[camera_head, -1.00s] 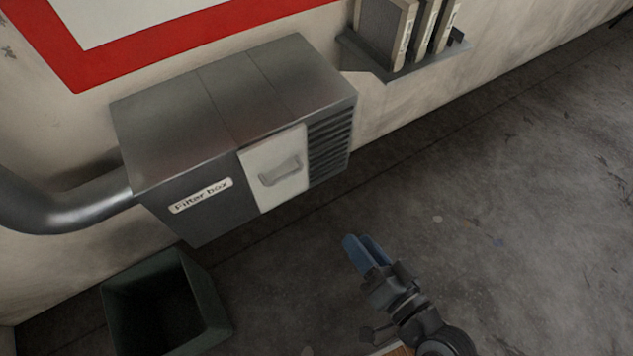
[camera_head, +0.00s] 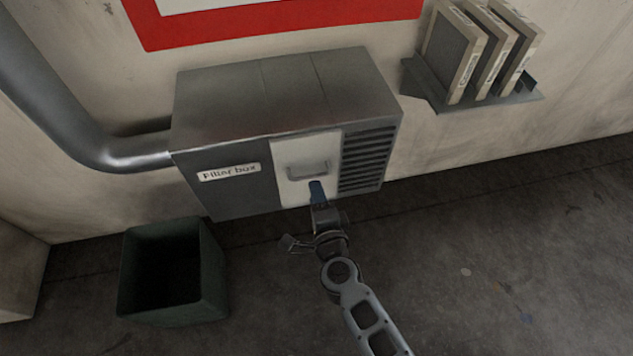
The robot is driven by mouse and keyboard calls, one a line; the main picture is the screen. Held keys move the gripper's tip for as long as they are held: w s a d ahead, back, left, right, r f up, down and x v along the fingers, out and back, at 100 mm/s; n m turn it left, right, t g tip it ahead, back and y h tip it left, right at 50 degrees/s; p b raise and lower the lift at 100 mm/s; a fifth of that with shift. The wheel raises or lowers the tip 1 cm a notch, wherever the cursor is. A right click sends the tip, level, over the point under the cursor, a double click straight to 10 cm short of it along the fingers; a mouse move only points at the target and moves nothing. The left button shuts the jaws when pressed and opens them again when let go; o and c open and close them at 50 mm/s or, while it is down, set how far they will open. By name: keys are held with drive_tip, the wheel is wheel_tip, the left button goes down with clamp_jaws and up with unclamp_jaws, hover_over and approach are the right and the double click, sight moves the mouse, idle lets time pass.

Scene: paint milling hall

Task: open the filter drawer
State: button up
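The filter box (camera_head: 240,104) is a grey metal cabinet on the wall, with a "Filter box" label (camera_head: 229,172) on its front. The filter drawer (camera_head: 292,190) is the pale front panel between the label and a vent grille, and it looks flush with the box. My gripper (camera_head: 317,188) has blue fingertips and appears just below the handle in the picture, in front of the drawer's lower part. Only one finger shows clearly, so its opening is hidden. I cannot tell whether it touches the drawer.
A dark green open bin (camera_head: 215,262) stands on the floor below the box, at left. A metal duct (camera_head: 75,130) joins the box's left side. A wall shelf (camera_head: 478,103) with binders is at right. The floor at right is clear.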

sight(299, 160)
drive_tip(key=b+x, duration=0.1)
drive_tip(key=x, duration=0.4)
drive_tip(key=shift+w+a+f+b, duration=0.1)
drive_tip(key=shift+w+b, duration=0.2)
drive_tip(key=shift+b, duration=0.1)
drive_tip(key=shift+c, duration=0.2)
clamp_jaws()
